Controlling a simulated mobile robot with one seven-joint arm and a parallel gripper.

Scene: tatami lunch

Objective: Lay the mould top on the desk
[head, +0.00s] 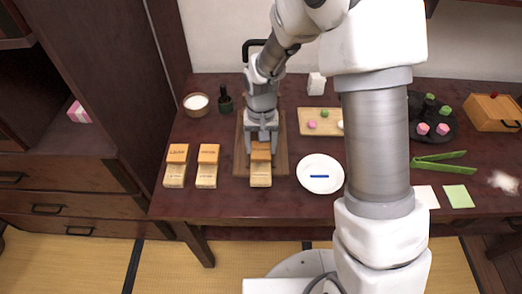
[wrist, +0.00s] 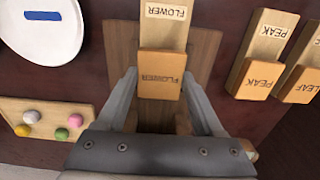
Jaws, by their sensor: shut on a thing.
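My gripper (head: 261,145) points down over a brown wooden board (head: 242,160) on the dark red desk (head: 225,217). It is shut on an orange-brown mould top (head: 260,151) marked FLOWER, which also shows between the fingers (wrist: 161,98) in the wrist view (wrist: 161,72). A pale mould base (head: 260,178), also marked FLOWER (wrist: 163,34), lies right by the top, towards the desk's front edge. I cannot tell whether the top touches the base or the board.
Two more moulds, PEAK (wrist: 262,50) and LEAF (wrist: 300,82), lie to the left in the head view. A white plate (head: 320,185) with a blue stick is right of the board. A sweets tray (head: 308,131) stands behind it. Bare desk shows between the LEAF/PEAK moulds and the board.

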